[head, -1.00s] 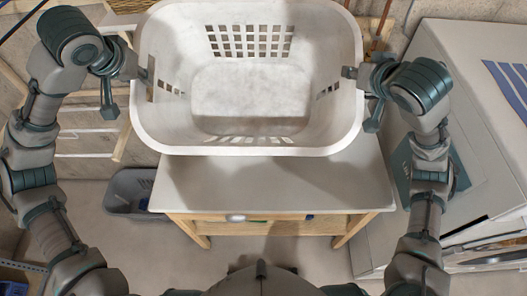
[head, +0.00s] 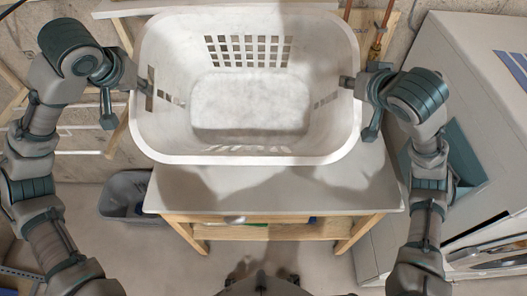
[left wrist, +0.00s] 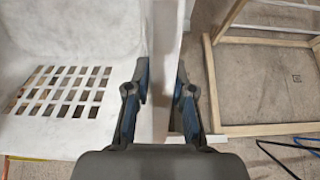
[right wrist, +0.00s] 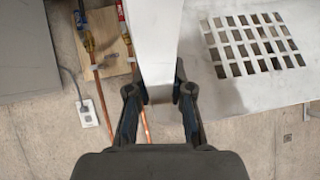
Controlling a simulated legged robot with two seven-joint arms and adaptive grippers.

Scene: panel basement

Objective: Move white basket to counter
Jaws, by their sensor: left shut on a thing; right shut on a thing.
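The white basket (head: 250,105) is empty and held upright between my two arms, over the back part of the counter (head: 270,190). Its sides and far wall have grids of square holes. My left gripper (head: 140,82) is shut on its left side wall; the left wrist view shows the wall between the fingers (left wrist: 160,100). My right gripper (head: 352,82) is shut on its right side wall, which also shows between the fingers in the right wrist view (right wrist: 160,95). Whether the basket's underside touches the counter is hidden.
A grey bin (head: 125,195) stands on the floor left of the counter. A large pale appliance (head: 470,130) stands close on the right. Copper pipes (head: 381,30) run up the back wall. A wooden frame (left wrist: 265,130) shows in the left wrist view. The counter's front part is clear.

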